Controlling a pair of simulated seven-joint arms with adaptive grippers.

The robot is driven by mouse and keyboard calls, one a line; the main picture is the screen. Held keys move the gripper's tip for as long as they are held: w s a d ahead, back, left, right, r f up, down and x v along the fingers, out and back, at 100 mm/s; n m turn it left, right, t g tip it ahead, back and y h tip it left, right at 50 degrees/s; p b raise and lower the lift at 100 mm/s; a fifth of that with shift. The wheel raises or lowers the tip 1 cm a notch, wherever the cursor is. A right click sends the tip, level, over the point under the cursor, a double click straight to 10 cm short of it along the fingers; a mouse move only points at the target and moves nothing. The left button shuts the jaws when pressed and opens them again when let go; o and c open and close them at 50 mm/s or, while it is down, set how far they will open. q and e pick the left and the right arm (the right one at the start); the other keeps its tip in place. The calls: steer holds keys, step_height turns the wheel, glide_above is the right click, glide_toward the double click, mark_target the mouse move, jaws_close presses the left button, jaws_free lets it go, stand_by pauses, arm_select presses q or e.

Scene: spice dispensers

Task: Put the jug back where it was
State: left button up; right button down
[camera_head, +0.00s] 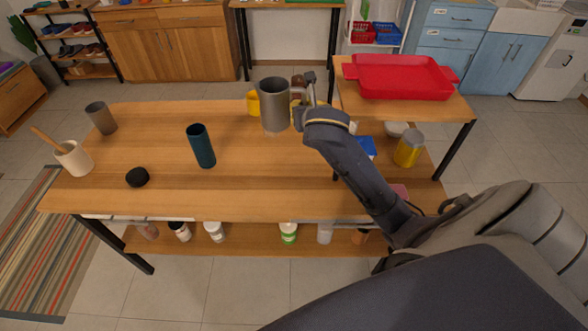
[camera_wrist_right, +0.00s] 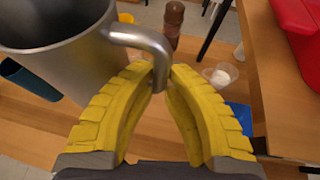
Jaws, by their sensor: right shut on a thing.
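The jug (camera_head: 273,106) is a grey metal vessel with a curved handle on its right side. It stands upright over the back part of the wooden table (camera_head: 150,185). My right gripper (camera_head: 305,103) is at the jug's handle side. In the right wrist view, the jug (camera_wrist_right: 70,55) fills the upper left, and the yellow fingers of my right gripper (camera_wrist_right: 160,80) are shut on its handle. I cannot tell whether the jug's base touches the table. My left gripper is not in view.
A yellow object (camera_head: 253,103) is close behind the jug. A dark teal cylinder (camera_head: 201,146), a black lid (camera_head: 137,177), a grey cup (camera_head: 101,118) and a white crock (camera_head: 74,158) stand to the left. A red tray (camera_head: 400,77) sits on the raised side table.

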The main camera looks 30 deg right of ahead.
steer(key=shift+s+d+f, duration=0.1)
steer(key=shift+s+f, duration=0.15)
steer(key=shift+f, duration=3.05)
steer(key=shift+s+a+f, duration=0.1)
steer(key=shift+s+f, duration=0.2)
steer(key=shift+f, duration=3.05)
steer(key=shift+s+d+f, duration=0.1)
steer(key=shift+s+f, duration=0.15)
steer(key=shift+f, duration=3.05)
steer(key=shift+f, duration=0.15)
steer(key=c, duration=1.9)
jaws_free()
steer(key=shift+f, duration=0.1)
steer(key=o, duration=0.4)
